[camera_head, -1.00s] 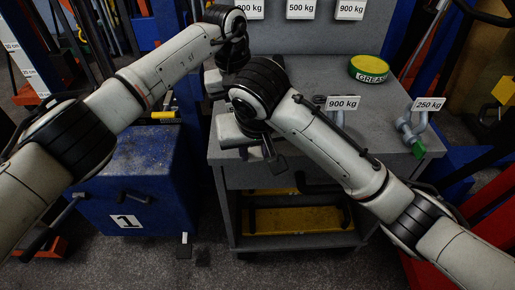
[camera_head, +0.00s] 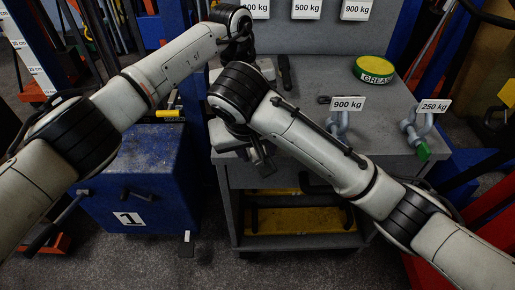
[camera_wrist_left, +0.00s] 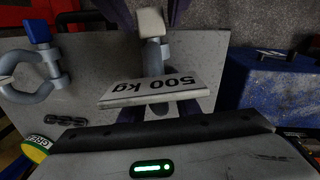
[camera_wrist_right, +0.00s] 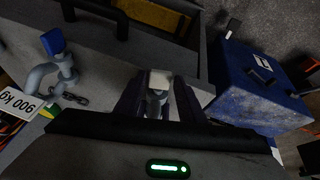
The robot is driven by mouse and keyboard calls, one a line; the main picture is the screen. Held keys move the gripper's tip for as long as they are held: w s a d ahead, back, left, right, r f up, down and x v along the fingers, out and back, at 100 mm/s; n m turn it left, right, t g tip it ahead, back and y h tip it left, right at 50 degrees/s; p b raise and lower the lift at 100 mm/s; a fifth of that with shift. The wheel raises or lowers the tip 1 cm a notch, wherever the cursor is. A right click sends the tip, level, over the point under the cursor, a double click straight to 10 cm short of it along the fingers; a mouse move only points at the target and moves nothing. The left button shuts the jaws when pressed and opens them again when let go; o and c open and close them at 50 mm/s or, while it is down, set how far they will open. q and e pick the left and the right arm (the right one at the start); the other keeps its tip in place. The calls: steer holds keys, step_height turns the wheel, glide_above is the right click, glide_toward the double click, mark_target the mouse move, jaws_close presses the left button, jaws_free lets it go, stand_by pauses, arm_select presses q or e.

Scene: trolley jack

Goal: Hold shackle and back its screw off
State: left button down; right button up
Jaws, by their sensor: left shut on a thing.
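The held shackle (camera_wrist_left: 155,58) is grey, carries a 500 kg tag (camera_wrist_left: 160,87) and has a pale square screw head (camera_wrist_left: 153,22). My left gripper (camera_wrist_left: 160,108) is shut on it, with its fingers partly hidden behind the tag. In the right wrist view the screw head (camera_wrist_right: 160,80) shows between the fingers of my right gripper (camera_wrist_right: 160,98). The right fingers are open, one on each side of the head, with narrow gaps. In the head view my arms hide the held shackle.
A 900 kg shackle (camera_head: 338,124) and a 250 kg shackle with a green screw (camera_head: 415,131) stand on the grey trolley top (camera_head: 315,70). A grease tin (camera_head: 373,69) is behind them. A blue box (camera_head: 128,180) stands left of the trolley.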

steer(key=shift+v, duration=0.8)
steer(key=v, duration=1)
steer(key=shift+s, duration=0.2)
steer(key=shift+r, duration=0.15)
arm_select(q)
steer(key=c, duration=1.3)
jaws_free()
steer(key=shift+o, duration=0.2)
